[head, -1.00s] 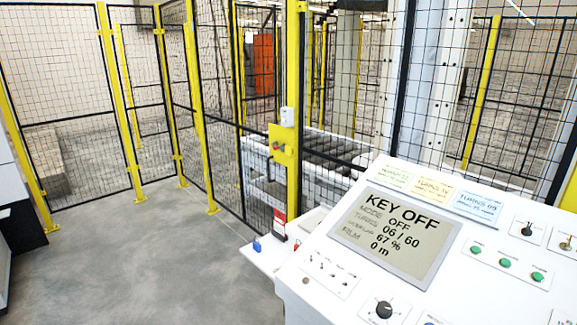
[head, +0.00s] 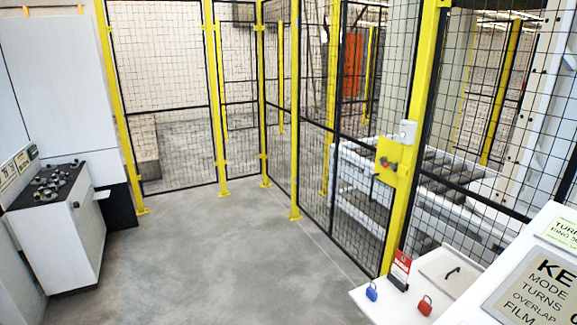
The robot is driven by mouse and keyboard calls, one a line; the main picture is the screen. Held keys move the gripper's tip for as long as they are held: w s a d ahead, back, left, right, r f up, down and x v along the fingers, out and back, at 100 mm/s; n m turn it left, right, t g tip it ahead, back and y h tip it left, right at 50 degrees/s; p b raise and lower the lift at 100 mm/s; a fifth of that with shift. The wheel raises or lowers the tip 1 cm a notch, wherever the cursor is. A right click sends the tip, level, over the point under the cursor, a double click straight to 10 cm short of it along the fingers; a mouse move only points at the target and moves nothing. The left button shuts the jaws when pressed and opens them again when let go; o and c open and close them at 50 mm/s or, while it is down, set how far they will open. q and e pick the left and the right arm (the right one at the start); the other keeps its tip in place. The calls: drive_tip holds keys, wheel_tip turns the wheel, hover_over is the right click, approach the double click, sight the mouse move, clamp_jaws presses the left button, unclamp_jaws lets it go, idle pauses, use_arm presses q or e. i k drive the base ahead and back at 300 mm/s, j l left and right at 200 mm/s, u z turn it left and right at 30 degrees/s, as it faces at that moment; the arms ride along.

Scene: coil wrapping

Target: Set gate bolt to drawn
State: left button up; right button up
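The fence gate area stands at the right of the head view. A yellow plate (head: 393,160) on a yellow post carries a small dark and red fitting (head: 387,164), which may be the gate bolt; its position is too small to read. A pale box (head: 405,131) sits just above it. Neither of my grippers is in view.
A white control console (head: 530,285) is at the lower right. Its side shelf holds a blue padlock (head: 371,292), a red padlock (head: 425,306) and a red card (head: 400,268). A white cabinet (head: 70,225) stands left. The grey floor (head: 230,260) between is clear.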

sight(386, 164)
drive_tip(key=i+j+u, duration=0.1)
drive_tip(key=i, duration=0.35)
drive_tip(key=i+j, duration=0.25)
drive_tip(key=i, duration=0.2)
drive_tip(key=i+j+u, duration=0.15)
drive_tip(key=i, duration=0.3)
drive_tip(key=i+l+z, duration=0.1)
drive_tip(key=i+z, duration=1)
drive_tip(key=z, duration=0.15)
drive_tip(key=i+z, duration=0.3)
drive_tip(key=i, duration=0.2)
drive_tip(key=i+z, duration=0.3)
drive_tip(key=i, duration=0.2)
